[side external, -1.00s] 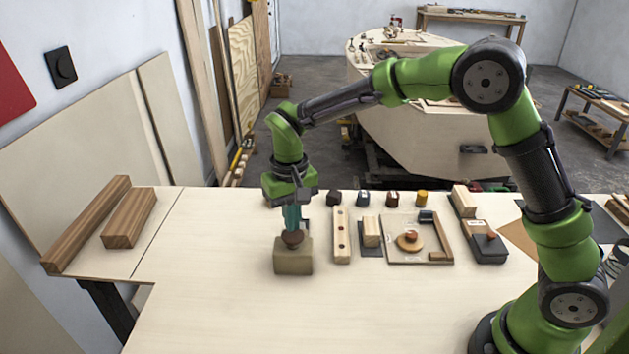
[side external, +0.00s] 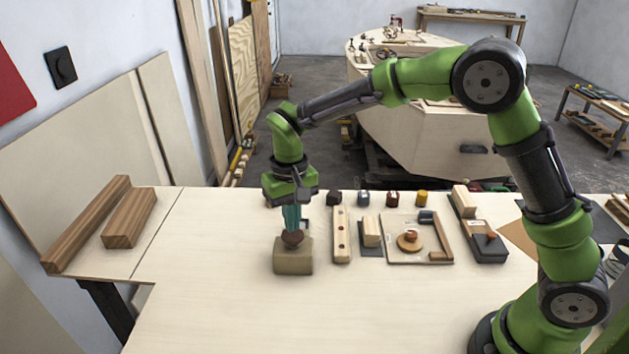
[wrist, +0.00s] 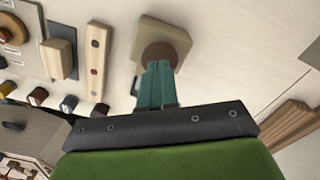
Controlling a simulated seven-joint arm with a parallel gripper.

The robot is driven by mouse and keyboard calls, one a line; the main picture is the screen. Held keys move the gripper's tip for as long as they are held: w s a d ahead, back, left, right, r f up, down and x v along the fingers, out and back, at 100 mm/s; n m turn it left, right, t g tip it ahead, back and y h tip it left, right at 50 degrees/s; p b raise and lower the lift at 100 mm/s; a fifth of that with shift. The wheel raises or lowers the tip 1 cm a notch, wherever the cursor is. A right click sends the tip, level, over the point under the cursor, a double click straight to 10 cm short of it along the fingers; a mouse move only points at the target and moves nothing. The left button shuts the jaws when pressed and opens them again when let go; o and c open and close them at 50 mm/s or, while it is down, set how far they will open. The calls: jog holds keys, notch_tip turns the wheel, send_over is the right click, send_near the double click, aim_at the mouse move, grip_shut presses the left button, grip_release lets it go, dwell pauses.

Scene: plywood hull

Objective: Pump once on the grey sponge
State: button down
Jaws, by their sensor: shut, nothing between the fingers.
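A squat tan-grey block (side external: 293,262) stands on the bench with a round brown knob (side external: 292,238) on top. In the wrist view the block (wrist: 178,38) and knob (wrist: 160,55) lie just beyond the fingers. I cannot tell whether this block is the grey sponge; no other thing is clearly one. My gripper (side external: 292,230) points down over the knob, teal fingers together and empty. The fingertips (wrist: 156,68) meet or almost meet the knob's top; exact contact is hidden.
To the right are a holed wooden strip (side external: 341,235), a pale block (side external: 371,232), a framed board with a round knob (side external: 410,241) and a dark box (side external: 487,248). Small jars (side external: 392,198) line the back. Brown timber (side external: 130,218) lies left. The bench front is clear.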

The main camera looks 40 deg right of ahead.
jog(key=shift+f, duration=0.15)
jog(key=shift+f, duration=1.35)
jog(key=shift+r, duration=3.55)
